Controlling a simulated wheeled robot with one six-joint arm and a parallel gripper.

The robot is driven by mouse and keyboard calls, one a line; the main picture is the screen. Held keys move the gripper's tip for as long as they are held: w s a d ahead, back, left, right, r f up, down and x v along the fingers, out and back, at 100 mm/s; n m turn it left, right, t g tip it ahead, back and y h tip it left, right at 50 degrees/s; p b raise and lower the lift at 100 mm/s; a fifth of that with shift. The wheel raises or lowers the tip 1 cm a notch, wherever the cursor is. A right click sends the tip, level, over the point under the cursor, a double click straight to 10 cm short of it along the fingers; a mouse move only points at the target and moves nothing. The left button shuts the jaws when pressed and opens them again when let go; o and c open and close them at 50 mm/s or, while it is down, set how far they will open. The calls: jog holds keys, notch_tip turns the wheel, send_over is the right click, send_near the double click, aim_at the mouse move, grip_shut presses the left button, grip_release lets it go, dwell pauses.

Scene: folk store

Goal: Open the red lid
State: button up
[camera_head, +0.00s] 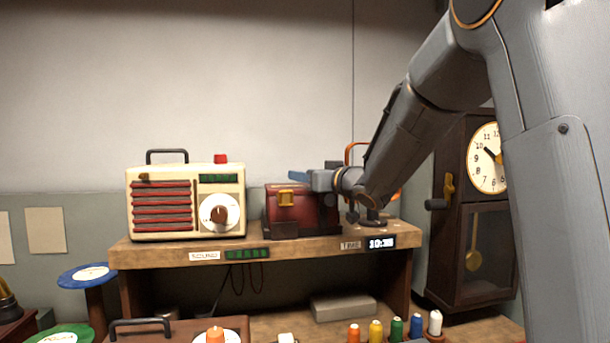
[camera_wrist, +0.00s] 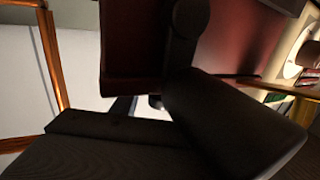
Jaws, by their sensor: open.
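A dark red box with a red lid (camera_head: 274,191) stands on the wooden shelf, right of the cream radio. It has a yellow latch (camera_head: 286,198) on its front and looks closed. My gripper (camera_head: 325,181) is at the box's upper right side, coming in from the right, and hides part of the lid and that side. In the wrist view the dark fingers of my gripper fill the lower part, spread apart, with a dark red surface of the box (camera_wrist: 232,40) close behind them. I cannot tell whether a finger touches the lid. Nothing shows held.
The cream radio (camera_head: 160,180) stands close left of the box. A tall clock (camera_head: 487,200) stands at the right. An orange frame (camera_wrist: 52,60) rises behind my gripper. Coloured spools (camera_head: 376,330) stand below the shelf (camera_head: 300,248). Free room is above the box.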

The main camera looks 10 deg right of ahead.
jog(key=shift+w, duration=0.1)
grip_shut()
